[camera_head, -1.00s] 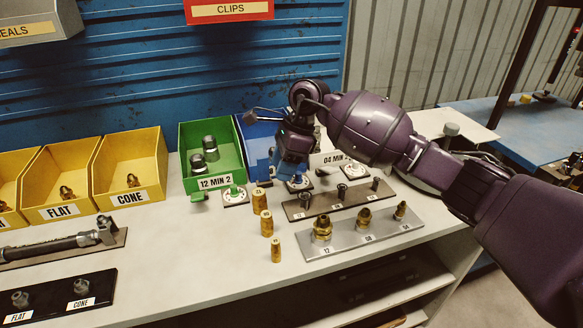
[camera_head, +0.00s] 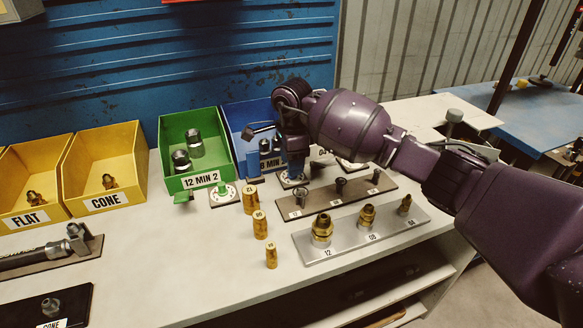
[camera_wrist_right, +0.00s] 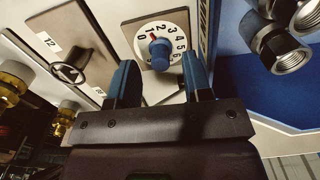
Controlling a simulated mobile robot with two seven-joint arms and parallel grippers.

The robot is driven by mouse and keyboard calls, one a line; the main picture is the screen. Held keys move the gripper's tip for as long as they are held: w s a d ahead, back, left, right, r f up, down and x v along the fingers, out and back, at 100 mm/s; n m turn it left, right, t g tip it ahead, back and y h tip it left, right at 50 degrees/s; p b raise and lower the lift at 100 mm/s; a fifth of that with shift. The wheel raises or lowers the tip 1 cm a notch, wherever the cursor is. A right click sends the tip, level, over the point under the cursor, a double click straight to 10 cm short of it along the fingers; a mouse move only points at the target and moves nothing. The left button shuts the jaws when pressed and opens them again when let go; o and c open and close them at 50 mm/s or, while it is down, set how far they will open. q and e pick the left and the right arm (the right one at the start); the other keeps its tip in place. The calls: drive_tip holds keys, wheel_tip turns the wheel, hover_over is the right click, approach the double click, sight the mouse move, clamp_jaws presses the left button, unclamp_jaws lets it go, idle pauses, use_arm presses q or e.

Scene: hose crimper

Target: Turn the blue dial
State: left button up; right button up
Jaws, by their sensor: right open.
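The blue dial shows in the wrist view as a blue knob (camera_wrist_right: 160,54) on a white numbered plate (camera_wrist_right: 176,27) with a red mark. My right gripper (camera_wrist_right: 160,72) is open, with one dark blue finger on each side of the knob. A gap shows between the knob and each finger. In the head view the right gripper (camera_head: 294,168) points down over the dial's white plate (camera_head: 291,183), in front of the blue bin (camera_head: 249,123), and mostly hides the knob. My left gripper is not in view.
A green bin (camera_head: 168,133) labelled 12 MIN 2 stands left of the blue bin, with a green dial (camera_head: 222,193) before it. Brass pieces (camera_head: 260,224) stand in front. A brown strip (camera_head: 330,203) and a grey strip (camera_head: 340,245) with fittings lie close by.

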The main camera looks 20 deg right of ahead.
drive_tip(key=shift+f, duration=1.05)
drive_tip(key=shift+c, duration=0.3)
clamp_jaws()
